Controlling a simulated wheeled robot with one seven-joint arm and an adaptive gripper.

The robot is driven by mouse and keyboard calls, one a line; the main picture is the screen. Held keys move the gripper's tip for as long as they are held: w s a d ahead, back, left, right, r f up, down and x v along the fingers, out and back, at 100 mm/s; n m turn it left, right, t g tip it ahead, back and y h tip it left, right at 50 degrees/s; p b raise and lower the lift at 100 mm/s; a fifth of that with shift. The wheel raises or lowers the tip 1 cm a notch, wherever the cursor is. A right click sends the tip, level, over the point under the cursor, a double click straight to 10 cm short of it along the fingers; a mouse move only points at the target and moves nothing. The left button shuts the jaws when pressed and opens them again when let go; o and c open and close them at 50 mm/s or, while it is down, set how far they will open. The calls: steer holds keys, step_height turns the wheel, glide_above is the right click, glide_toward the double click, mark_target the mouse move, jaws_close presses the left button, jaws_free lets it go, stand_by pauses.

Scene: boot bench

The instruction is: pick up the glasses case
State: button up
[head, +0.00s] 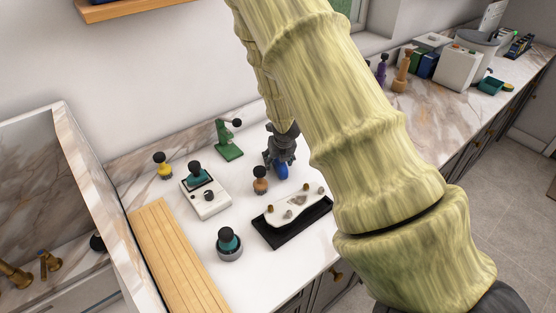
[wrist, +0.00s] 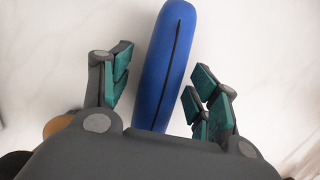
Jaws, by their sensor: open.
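The glasses case is a long blue rounded case with a dark seam along it, seen large in the wrist view (wrist: 168,62). In the head view only a small blue part of it (head: 281,171) shows below my gripper (head: 278,160). In the wrist view my gripper (wrist: 158,92) is open, with green-padded fingers on either side of the case. A gap shows between the case and the fingers on both sides. The near end of the case is hidden behind the gripper's body.
A black tray (head: 296,226) with a white piece lies in front. A white device (head: 206,199), a green press (head: 228,142) and a round grey holder (head: 229,246) stand farther left. Bare counter shows between them.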

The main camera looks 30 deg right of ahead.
steer(key=shift+w+f, duration=0.1)
steer(key=shift+f, duration=0.25)
steer(key=shift+c, duration=0.4)
steer(key=c, duration=1.2)
steer(key=shift+o, duration=0.2)
steer(key=shift+r, duration=0.1)
